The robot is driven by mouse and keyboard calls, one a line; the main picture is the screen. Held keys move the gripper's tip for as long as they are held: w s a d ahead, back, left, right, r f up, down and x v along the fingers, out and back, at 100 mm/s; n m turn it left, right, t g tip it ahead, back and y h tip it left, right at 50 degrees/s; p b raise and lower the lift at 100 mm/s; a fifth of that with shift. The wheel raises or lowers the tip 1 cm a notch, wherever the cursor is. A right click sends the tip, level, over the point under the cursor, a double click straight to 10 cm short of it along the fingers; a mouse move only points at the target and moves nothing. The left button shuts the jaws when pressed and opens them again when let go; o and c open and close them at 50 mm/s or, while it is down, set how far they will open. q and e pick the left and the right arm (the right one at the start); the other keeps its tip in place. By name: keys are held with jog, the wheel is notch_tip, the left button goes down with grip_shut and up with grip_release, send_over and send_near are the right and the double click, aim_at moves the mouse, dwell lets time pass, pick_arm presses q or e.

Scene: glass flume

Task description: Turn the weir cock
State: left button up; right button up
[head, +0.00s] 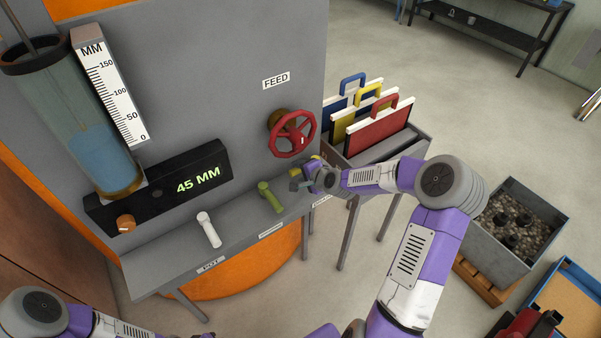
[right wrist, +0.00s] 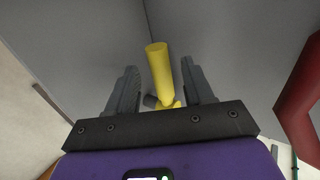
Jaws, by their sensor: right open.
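A yellow cock handle (right wrist: 158,68) stands up between the fingers of my right gripper (right wrist: 162,85) in the right wrist view. The fingers are open, one on each side of it, with a gap to both. In the head view my right gripper (head: 305,178) is at the right end of the grey ledge and largely hides the yellow handle. An olive-green handle (head: 270,196) and a white handle (head: 209,229) stand further left on the ledge (head: 165,262). The small labels on its front edge are too small for me to read surely. My left gripper is out of view.
A red handwheel (head: 293,134) under the FEED label is just above my right gripper. A black display (head: 160,188) reads 45 MM, beside a glass cylinder (head: 65,120) and scale. A rack (head: 385,150) of coloured panels stands close behind my right arm.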

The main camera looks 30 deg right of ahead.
jog(key=shift+w+f, duration=0.25)
jog(key=shift+w, duration=0.1)
grip_shut()
jog(key=shift+a, duration=0.1)
